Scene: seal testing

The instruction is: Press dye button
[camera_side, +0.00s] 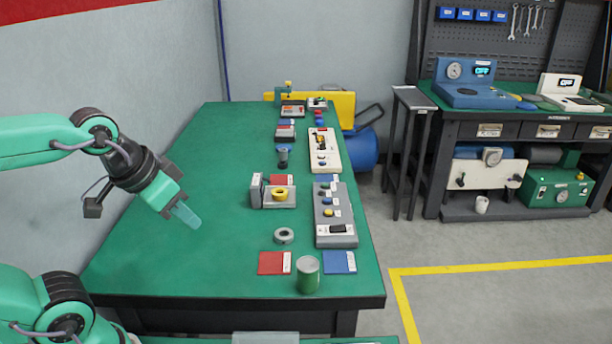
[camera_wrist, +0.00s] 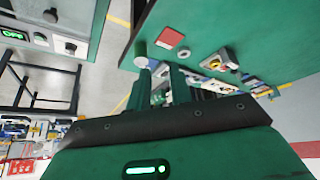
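A grey control panel (camera_side: 343,237) lies along the right edge of the green table, with a blue button (camera_side: 327,201), a yellow button (camera_side: 329,212) and a dark display. A white panel (camera_side: 331,164) with more buttons lies behind it. I cannot read any labels, so I cannot tell which button is the dye button. My gripper (camera_side: 186,214) hangs over the left part of the table, pointing down and right, apart from the panels and holding nothing visible. In the wrist view its two fingers (camera_wrist: 161,80) show a narrow gap.
A green cylinder (camera_side: 307,275) stands near the front edge, between a red square (camera_side: 274,263) and a blue square (camera_side: 340,262). A grey ring (camera_side: 284,236) and a fixture with a yellow ring (camera_side: 280,194) lie left of the grey panel. The table's left half is clear.

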